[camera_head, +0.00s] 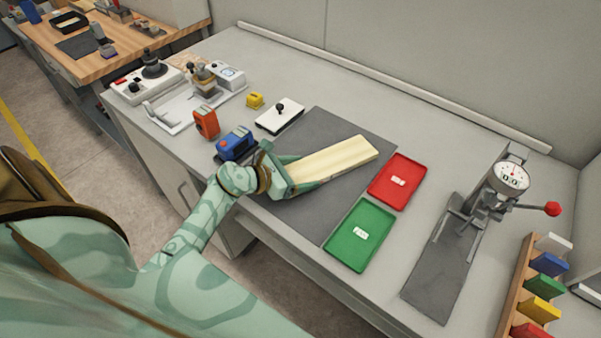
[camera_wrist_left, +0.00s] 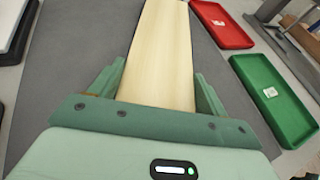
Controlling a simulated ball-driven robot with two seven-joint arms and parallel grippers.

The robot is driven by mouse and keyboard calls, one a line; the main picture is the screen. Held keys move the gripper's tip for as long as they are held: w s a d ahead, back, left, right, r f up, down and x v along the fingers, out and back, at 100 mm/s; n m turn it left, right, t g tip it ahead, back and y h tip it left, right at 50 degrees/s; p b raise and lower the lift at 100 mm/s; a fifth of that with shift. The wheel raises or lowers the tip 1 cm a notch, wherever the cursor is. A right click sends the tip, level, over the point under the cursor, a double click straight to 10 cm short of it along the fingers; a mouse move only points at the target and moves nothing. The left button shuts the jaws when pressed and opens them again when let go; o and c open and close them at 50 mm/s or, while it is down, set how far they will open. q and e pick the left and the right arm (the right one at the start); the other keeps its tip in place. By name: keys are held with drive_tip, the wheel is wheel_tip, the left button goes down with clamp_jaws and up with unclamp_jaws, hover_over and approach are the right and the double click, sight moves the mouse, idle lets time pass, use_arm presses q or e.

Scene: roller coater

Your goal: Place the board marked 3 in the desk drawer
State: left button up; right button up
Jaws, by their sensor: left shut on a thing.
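A long pale wooden board (camera_head: 335,158) lies over the dark grey mat on the desk. My left gripper (camera_head: 292,178) is shut on its near end, with one finger on each side. In the left wrist view the board (camera_wrist_left: 162,55) runs away from between the fingers (camera_wrist_left: 158,88). I cannot see a number on it. I cannot tell whether it touches the mat or is held just above it. The desk (camera_head: 360,98) has a cabinet front below its near edge; no open drawer shows. My right gripper is not in view.
A red tray (camera_head: 397,182) and a green tray (camera_head: 345,250) stand right of the board. A dial gauge press (camera_head: 490,195) is farther right. Blue (camera_head: 236,143) and orange (camera_head: 206,122) devices and a white box with a black knob (camera_head: 270,118) stand left.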

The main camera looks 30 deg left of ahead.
use_arm(q)
drive_tip(key=shift+f, duration=0.1)
drive_tip(key=o, duration=1.1)
